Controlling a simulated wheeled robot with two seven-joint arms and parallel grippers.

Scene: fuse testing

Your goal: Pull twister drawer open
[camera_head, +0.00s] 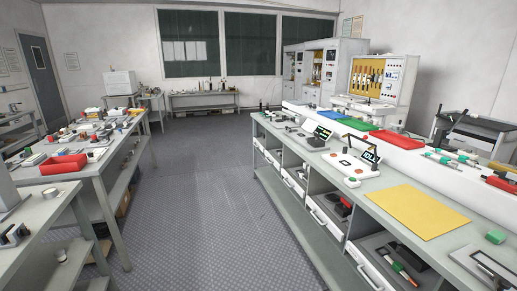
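Several pale drawers with handles sit in open bays under the long bench on the right. The nearest drawer (369,277) holds a dark insert with a red and green tool (402,270) on it. A second drawer (324,217) farther back holds red and dark items (341,207). Smaller drawer fronts (294,186) continue toward the far end. I cannot tell which one is the twister drawer, nor how far each is pulled out. Neither of my grippers is in view.
The long bench (318,172) carries a yellow mat (415,211), a small device with a display (357,165) and trays. Cluttered benches (88,164) line the left. The grey floor (205,190) between is a clear aisle.

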